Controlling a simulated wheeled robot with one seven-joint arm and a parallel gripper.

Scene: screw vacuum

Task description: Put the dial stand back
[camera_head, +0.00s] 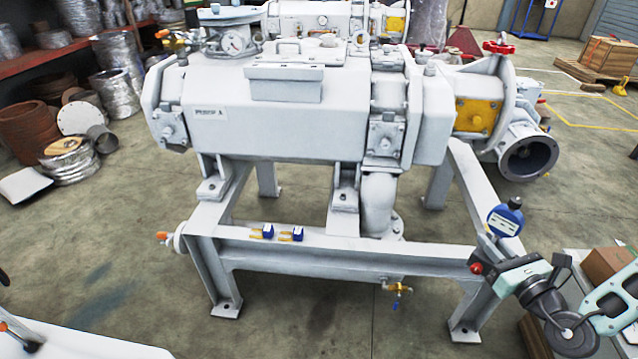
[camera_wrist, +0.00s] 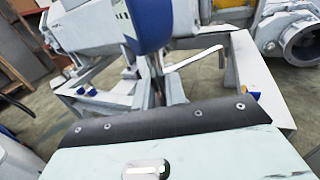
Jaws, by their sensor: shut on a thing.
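The dial stand has a round blue dial (camera_head: 505,218) with a pale face, at the right of the head view. My gripper (camera_head: 487,250) is just below the dial, over the right end of the machine's frame, and is shut on the stand. In the wrist view the blue dial (camera_wrist: 148,25) is large at the top centre, with thin metal rods (camera_wrist: 172,85) below it. The stand's lower part and the exact grip are hidden by my gripper. I cannot tell whether the stand touches the frame.
A large white screw vacuum machine (camera_head: 290,115) stands on a steel frame (camera_head: 300,248). Two small blue-and-yellow items (camera_head: 262,232) lie on the frame's front beam. A brass valve (camera_head: 398,290) hangs below it. A cardboard box (camera_head: 608,268) is at the lower right. Open floor lies in front.

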